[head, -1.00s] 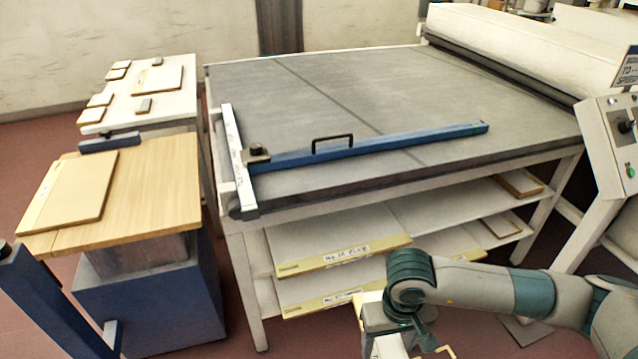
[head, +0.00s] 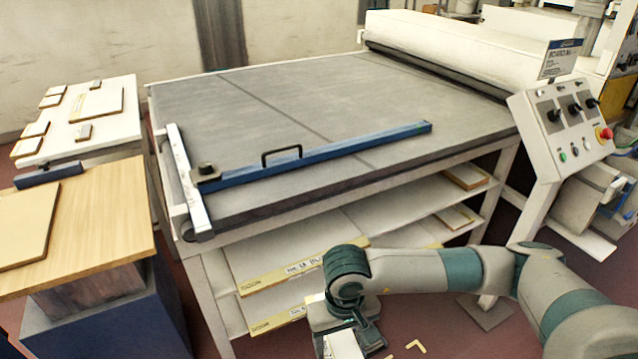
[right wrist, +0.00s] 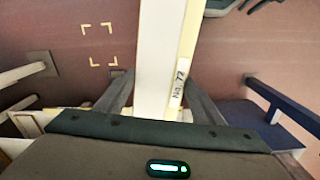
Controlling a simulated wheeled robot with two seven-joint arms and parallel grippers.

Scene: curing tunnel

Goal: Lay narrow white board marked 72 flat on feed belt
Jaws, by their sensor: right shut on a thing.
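The narrow white board (right wrist: 160,50) marked "No. 72" stands out between the fingers of my right gripper (right wrist: 158,90) in the right wrist view. The gripper is shut on it, and the label faces the camera near the right finger. In the head view my right gripper (head: 345,340) is low at the bottom edge, in front of the feed table and below its top; the board is mostly hidden there. The feed belt (head: 300,100) is the wide grey surface leading to the white tunnel roller housing (head: 440,45). My left gripper is not in view.
A blue guide bar (head: 330,153) with a black handle lies across the belt, joined to a white rail (head: 187,180) at the left edge. Labelled boards (head: 295,263) lie on shelves below. A control panel (head: 570,125) stands right. The belt behind the bar is clear.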

